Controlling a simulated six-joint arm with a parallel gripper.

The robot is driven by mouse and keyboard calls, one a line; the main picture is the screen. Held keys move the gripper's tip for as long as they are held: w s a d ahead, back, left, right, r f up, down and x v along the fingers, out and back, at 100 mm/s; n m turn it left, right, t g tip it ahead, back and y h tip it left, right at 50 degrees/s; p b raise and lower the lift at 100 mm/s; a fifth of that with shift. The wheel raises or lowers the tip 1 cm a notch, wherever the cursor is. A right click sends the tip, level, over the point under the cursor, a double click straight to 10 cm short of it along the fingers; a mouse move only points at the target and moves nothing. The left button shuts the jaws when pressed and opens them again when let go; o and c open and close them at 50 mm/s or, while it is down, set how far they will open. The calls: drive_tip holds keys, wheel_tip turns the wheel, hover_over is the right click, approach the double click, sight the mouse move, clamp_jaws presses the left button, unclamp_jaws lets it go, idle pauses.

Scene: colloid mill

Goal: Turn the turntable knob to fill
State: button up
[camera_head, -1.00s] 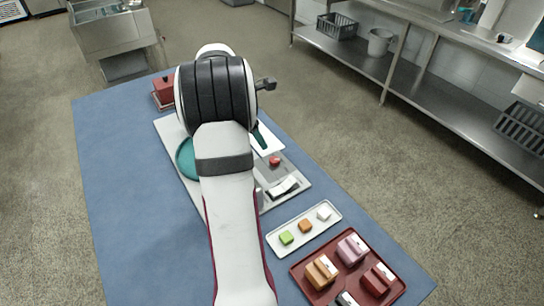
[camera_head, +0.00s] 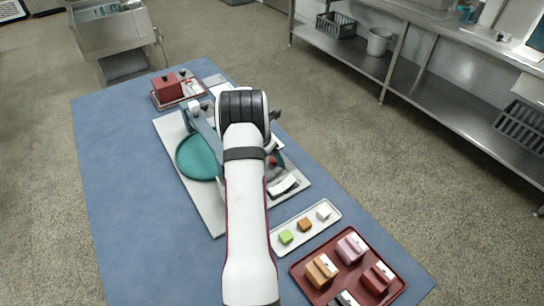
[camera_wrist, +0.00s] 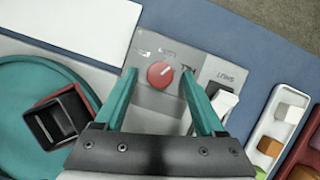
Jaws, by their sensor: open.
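The red round knob (camera_wrist: 160,74) sits on a grey panel (camera_wrist: 155,115) in the wrist view. It has a short pale pointer mark, and small dark labels lie around it; I cannot read them surely. My gripper (camera_wrist: 158,77) is open, with one teal finger on each side of the knob in the picture. I see gaps on both sides; I cannot tell how far the tips stand above the panel. In the head view the knob (camera_head: 273,160) shows as a small red patch beside my arm. The teal turntable (camera_head: 196,160) lies left of my arm, also in the wrist view (camera_wrist: 25,80).
A white switch (camera_wrist: 223,102) stands close to the right finger. A dark open box with red sides (camera_wrist: 58,120) is on the turntable. A white tray (camera_head: 328,230) with coloured blocks and a dark red tray (camera_head: 330,284) lie nearer. A red block (camera_head: 166,88) stands at the far end.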

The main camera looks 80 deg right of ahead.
clamp_jaws()
idle(0.4)
drive_tip(key=shift+m, duration=0.3)
drive_tip(key=shift+w+d+m+g+y, duration=0.1)
drive_tip(key=shift+m+g+y, duration=0.35)
drive_tip(key=shift+m, duration=0.85)
drive_tip(key=shift+w+d+m+g+y, duration=0.1)
drive_tip(key=shift+m+g+y, duration=0.3)
drive_tip(key=shift+m, duration=0.9)
unclamp_jaws()
